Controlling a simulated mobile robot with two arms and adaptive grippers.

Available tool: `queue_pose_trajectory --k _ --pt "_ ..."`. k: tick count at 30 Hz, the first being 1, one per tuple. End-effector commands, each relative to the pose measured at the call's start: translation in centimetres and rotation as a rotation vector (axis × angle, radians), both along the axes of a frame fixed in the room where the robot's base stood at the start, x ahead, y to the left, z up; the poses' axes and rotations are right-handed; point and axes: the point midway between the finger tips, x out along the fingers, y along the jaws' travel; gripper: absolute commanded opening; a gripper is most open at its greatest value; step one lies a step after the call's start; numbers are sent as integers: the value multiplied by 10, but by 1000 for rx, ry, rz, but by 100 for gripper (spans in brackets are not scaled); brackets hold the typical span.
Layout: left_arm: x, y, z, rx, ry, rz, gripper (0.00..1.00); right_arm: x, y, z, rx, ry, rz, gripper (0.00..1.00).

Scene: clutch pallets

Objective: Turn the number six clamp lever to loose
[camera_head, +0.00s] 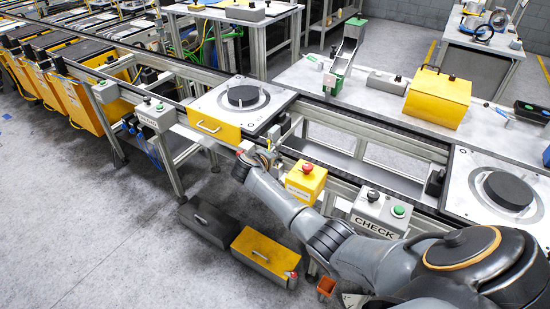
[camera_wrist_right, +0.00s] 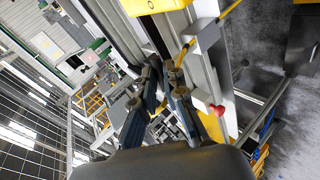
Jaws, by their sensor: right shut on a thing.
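My right gripper (camera_head: 262,154) reaches to the front edge of the conveyor, just right of the yellow-fronted pallet station (camera_head: 222,128). In the right wrist view its two dark fingers (camera_wrist_right: 168,78) are close together at a grey fixture on the rail. They are shut on a small part there, apparently the clamp lever. The fingers mostly hide this part, and I cannot read a number on it or tell its angle. A pallet with a black round disc (camera_head: 243,96) lies on the station. My left gripper is not in view.
A yellow box with a red button (camera_head: 306,181) and a grey CHECK box (camera_head: 378,212) stand right of my gripper. The floor at left is clear.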

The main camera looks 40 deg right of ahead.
Motion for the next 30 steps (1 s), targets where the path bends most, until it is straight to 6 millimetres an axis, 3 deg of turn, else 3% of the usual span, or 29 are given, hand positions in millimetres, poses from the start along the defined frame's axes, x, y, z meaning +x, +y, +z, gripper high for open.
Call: queue_pose_trajectory --k 18,19,22,30 --pt "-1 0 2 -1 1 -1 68 0 1 1 -16 40 1 0" --pt "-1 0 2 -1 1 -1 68 0 1 1 -16 40 1 15" --pt "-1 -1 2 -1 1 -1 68 0 1 1 -16 39 1 34" --pt "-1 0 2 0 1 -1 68 0 1 2 -16 39 0 34"
